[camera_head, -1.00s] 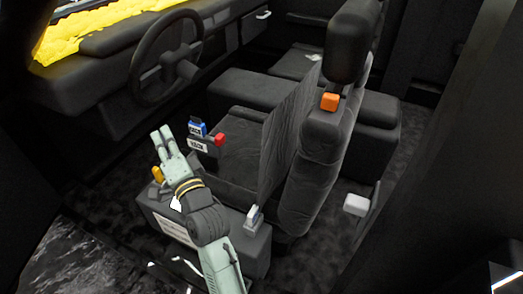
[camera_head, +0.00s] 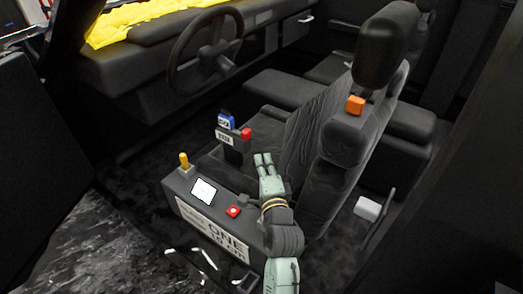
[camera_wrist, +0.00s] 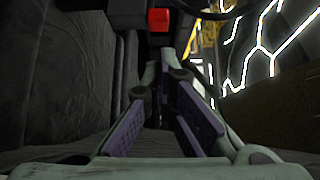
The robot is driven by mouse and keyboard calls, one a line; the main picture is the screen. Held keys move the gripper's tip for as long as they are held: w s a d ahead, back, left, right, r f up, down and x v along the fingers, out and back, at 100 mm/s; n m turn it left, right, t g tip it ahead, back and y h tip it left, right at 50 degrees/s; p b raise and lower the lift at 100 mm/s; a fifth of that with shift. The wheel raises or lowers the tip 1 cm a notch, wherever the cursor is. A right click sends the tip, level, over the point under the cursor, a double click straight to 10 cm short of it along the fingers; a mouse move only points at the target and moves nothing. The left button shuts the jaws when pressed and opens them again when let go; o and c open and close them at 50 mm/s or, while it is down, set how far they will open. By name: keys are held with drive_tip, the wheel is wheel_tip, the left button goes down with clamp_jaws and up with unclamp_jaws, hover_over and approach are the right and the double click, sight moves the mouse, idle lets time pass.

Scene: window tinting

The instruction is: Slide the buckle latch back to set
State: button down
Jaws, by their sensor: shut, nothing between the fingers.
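The buckle (camera_head: 225,139) stands beside the inner side of the seat cushion, a dark block with a white label and a blue top (camera_head: 227,121). A red piece (camera_head: 246,133) sticks out at its right side; a red block (camera_wrist: 158,20) shows at the top centre of the wrist view, against a dark body. I cannot tell which part is the latch. My gripper (camera_head: 264,160) is shut and empty, below and right of the buckle and apart from it. In the wrist view its purple-padded fingers (camera_wrist: 158,112) point toward the dark body under the red block.
The box (camera_head: 255,236) near me carries a yellow lever (camera_head: 184,160), a white panel (camera_head: 203,191) and a red button (camera_head: 233,211). The seat back (camera_head: 345,150), with an orange block (camera_head: 355,105) at its shoulder, rises right of my gripper. The steering wheel (camera_head: 205,45) is behind.

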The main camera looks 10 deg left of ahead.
drive_tip(key=p+x, duration=0.1)
drive_tip(key=x, duration=0.8)
drive_tip(key=shift+p, duration=0.35)
